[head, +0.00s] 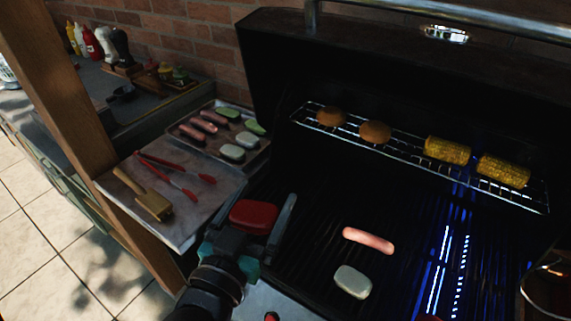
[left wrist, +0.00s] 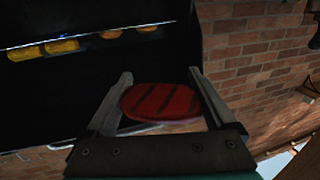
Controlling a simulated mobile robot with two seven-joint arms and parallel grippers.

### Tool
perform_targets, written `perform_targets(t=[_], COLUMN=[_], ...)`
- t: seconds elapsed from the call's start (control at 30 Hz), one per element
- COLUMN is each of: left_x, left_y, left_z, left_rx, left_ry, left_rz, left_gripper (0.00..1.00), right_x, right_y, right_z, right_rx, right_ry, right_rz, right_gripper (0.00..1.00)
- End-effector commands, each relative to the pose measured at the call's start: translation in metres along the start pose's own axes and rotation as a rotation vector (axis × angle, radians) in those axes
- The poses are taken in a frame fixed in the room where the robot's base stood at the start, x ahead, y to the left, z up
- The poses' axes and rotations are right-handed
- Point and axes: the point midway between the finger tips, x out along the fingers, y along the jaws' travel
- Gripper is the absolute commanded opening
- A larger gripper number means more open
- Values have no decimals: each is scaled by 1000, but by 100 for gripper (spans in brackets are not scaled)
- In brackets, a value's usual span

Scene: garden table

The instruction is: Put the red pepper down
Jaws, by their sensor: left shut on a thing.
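The red pepper (head: 254,216) is a flat red piece. In the left wrist view the red pepper (left wrist: 160,102) shows dark grill stripes and sits between the two fingers. My left gripper (head: 262,218) is shut on it, over the left edge of the dark grill grate (head: 318,195). In the left wrist view my left gripper (left wrist: 160,100) has a finger on each side of the pepper. Whether the pepper touches the grate cannot be told. My right gripper is not in view.
A sausage (head: 368,240) and a pale slice (head: 352,281) lie on the grate. Buns (head: 375,132) and corn (head: 447,150) sit on the upper rack (head: 300,118).

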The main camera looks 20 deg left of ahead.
Motion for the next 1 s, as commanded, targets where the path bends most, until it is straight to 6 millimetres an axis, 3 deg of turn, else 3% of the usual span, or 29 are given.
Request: perform_targets(t=[1.0], left_x=[36], left_y=[67], left_z=[-22], left_rx=[9], left_ry=[0], left_rz=[547], left_gripper=[27], right_x=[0], right_y=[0], right_z=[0], right_rx=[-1], right_ry=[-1], right_rz=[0], right_gripper=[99])
